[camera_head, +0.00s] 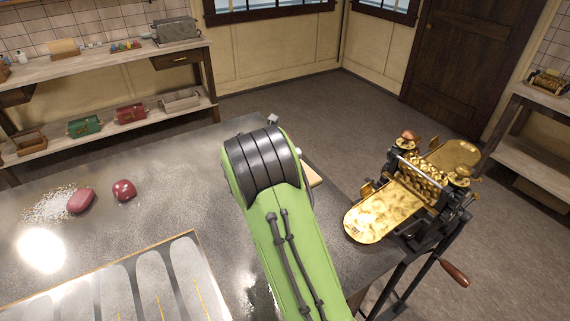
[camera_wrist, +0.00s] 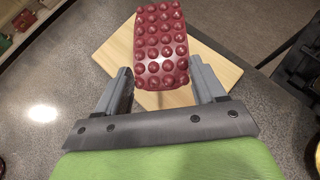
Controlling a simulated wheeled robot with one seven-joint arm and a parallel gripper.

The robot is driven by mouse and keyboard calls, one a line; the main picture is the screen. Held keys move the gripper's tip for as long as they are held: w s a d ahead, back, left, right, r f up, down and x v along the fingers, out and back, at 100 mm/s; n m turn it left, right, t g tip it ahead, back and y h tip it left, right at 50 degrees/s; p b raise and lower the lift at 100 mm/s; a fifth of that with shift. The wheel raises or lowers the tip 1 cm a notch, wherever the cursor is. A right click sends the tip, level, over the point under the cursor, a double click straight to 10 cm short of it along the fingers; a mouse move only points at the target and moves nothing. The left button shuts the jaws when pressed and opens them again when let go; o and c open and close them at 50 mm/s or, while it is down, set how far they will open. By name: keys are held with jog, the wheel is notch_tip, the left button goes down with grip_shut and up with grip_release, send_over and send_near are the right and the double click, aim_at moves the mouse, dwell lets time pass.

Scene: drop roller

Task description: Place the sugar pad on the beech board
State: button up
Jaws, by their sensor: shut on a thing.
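The sugar pad (camera_wrist: 162,45) is a dark red slab covered in rounded bumps. In the wrist view it is between the fingers of my gripper (camera_wrist: 160,78), which is shut on it. The pale beech board (camera_wrist: 218,68) lies on the table beyond and below the pad, partly covered by it. I cannot tell whether the pad touches the board. In the head view my green arm hides the gripper and the pad, and only a pale edge of the board (camera_head: 313,174) shows.
Two red lumps (camera_head: 81,200) (camera_head: 124,190) lie on the grey table (camera_head: 180,170) beside scattered sugar. A tray with long pale slots (camera_head: 188,262) is at the front left. A brass roller machine (camera_head: 400,200) with a crank stands off the right edge. Shelves line the back left wall.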

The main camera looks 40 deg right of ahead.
jog(key=shift+d, duration=0.3)
notch_tip(320, 180, down, 10)
jog(key=shift+r+b, duration=0.15)
jog(key=shift+b, duration=0.6)
jog(key=o, duration=1.2)
